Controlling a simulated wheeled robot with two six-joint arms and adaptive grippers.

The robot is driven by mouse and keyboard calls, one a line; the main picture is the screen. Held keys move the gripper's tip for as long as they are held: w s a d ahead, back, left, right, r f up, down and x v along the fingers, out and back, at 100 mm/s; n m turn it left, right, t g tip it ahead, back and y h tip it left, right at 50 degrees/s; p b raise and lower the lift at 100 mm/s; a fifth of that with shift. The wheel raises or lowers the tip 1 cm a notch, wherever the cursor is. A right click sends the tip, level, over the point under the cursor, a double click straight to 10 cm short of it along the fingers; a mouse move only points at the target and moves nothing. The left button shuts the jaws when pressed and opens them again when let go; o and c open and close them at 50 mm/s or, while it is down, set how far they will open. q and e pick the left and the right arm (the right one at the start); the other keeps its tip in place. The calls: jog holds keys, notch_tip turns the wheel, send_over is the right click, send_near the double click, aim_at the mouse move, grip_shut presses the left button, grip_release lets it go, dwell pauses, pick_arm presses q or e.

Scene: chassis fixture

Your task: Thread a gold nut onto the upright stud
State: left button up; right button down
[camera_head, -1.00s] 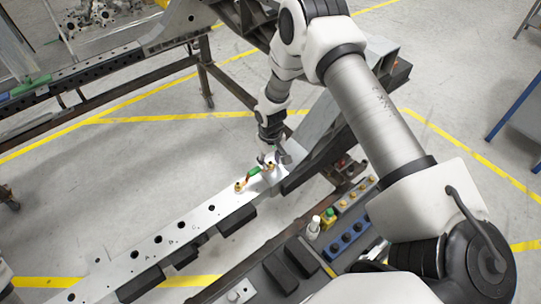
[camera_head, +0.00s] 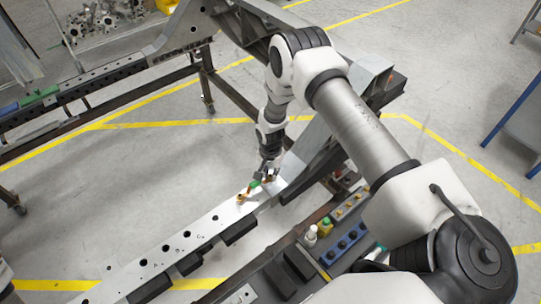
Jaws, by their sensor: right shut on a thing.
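My right gripper (camera_head: 267,178) points down at the far end of the pale perforated rail (camera_head: 205,232). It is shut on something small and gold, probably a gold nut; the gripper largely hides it. A gold fitting (camera_head: 242,198) with a short gold piece stands on the rail just left of the gripper, beside a green part (camera_head: 256,184). I cannot make out the upright stud or whether the held piece touches it. More small gold pieces (camera_head: 349,204) sit in a row on the side tray at right. My left gripper is out of view.
A dark shelf with a blue block (camera_head: 344,247) of black knobs and small bottles (camera_head: 311,236) lies right of the rail. A dark steel frame (camera_head: 350,130) stands close behind the gripper. The floor left of the rail is clear.

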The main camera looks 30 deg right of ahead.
jog(key=shift+s+r+m+p, duration=0.15)
jog(key=shift+m+p, duration=0.3)
jog(key=shift+m, duration=0.15)
jog(key=shift+a+m, duration=0.1)
jog(key=shift+m, duration=0.3)
jog(key=shift+f, duration=0.25)
jog(key=c, duration=1)
grip_release()
notch_tip(320, 180, up, 9)
jog(key=p, duration=0.7)
